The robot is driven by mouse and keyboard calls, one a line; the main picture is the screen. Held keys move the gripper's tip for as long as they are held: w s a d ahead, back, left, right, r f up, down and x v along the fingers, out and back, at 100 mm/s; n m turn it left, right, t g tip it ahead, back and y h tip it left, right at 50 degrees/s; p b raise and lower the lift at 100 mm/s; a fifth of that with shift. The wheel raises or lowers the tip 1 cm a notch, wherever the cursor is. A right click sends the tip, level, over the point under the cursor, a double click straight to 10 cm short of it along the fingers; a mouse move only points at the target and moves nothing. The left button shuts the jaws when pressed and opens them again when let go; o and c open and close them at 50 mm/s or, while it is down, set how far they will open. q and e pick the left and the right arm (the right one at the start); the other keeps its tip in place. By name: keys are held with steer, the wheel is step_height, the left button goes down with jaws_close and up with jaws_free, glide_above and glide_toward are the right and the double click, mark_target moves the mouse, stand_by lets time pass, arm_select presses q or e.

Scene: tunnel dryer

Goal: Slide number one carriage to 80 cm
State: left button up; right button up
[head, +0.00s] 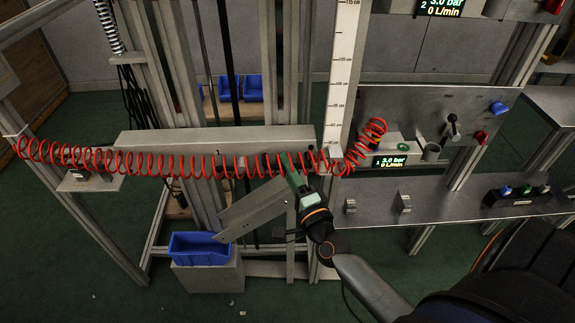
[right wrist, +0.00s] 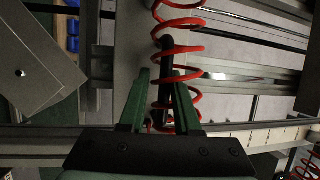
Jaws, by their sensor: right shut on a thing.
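The carriage appears to be the long grey horizontal beam (head: 215,138), near the low end of the white vertical scale (head: 343,70). Any number on it is too small to read. My right gripper (head: 289,165) reaches up to the beam's right part. In the right wrist view its green fingers (right wrist: 162,75) are shut on a dark bar-like handle (right wrist: 167,50). A coiled red hose (head: 150,163) runs across the beam's front and loops around the handle and fingers, partly hiding the grip. My left gripper is not in view.
A tilted grey plate (head: 255,207) hangs just below the beam, near my right arm. A blue bin (head: 200,248) stands below it. A grey shelf (head: 450,200) with a button box (head: 517,194) lies to the right, below a valve panel (head: 430,110) with a pressure display.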

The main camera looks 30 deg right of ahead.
steer(key=shift+o, duration=1.4)
steer(key=shift+f, duration=0.15)
steer(key=shift+o, duration=0.4)
steer(key=v, duration=1.2)
steer(key=shift+s+b, duration=0.25)
steer(key=shift+b, duration=0.15)
steer(key=shift+a, duration=0.1)
